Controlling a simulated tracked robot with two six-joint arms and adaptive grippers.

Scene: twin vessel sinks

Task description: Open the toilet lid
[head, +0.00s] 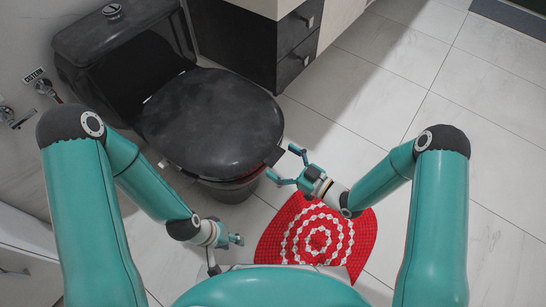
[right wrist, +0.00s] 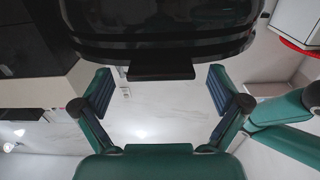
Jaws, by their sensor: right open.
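The black toilet (head: 105,55) stands at the upper left of the head view. Its lid (head: 210,115) is down, lying flat over the bowl. A small dark tab (head: 274,156) juts from the lid's front edge; it also shows in the right wrist view (right wrist: 160,70). My right gripper (head: 284,163) is open at this front edge. In the right wrist view the gripper (right wrist: 160,78) has its fingers well apart, one on each side of the tab, with gaps to both. My left gripper (head: 227,254) is low in front of the toilet, fingers apart and empty.
A red and white round-patterned mat (head: 318,235) lies on the tiled floor below my right gripper. A black-drawered cabinet (head: 265,40) stands right of the toilet. A wall valve (head: 45,88) is at the left. The floor to the right is clear.

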